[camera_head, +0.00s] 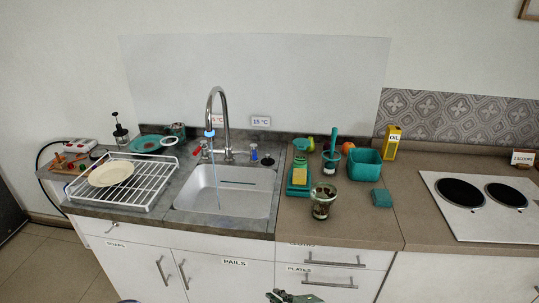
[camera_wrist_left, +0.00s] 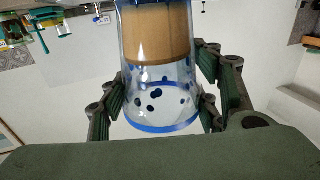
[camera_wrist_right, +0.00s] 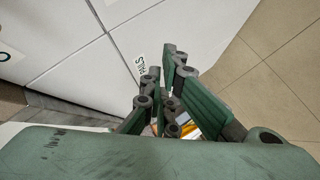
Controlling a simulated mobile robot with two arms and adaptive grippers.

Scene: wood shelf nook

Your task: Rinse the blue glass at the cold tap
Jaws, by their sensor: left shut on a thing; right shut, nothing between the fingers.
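The blue glass (camera_wrist_left: 160,90), clear with a blue rim band and dark blue spots, is between the fingers of my left gripper (camera_wrist_left: 163,108), which is shut on it. A tan shape shows in or through the glass; I cannot tell which. The glass is not clearly visible in the head view. The tap (camera_head: 222,105) arches over the sink (camera_head: 228,190). A thin bluish stream seems to fall from its spout. A blue handle (camera_head: 253,151) is right of the tap, a red handle (camera_head: 204,149) left. My right gripper (camera_wrist_right: 165,95) is shut and empty, low before the cabinets (camera_head: 228,275).
A wire rack (camera_head: 150,190) with a plate (camera_head: 111,173) stands left of the sink. Right of it are a jar (camera_head: 322,202), a teal tub (camera_head: 364,165), a yellow oil carton (camera_head: 391,143) and a hob (camera_head: 485,205). The counter's front edge right of the jar is clear.

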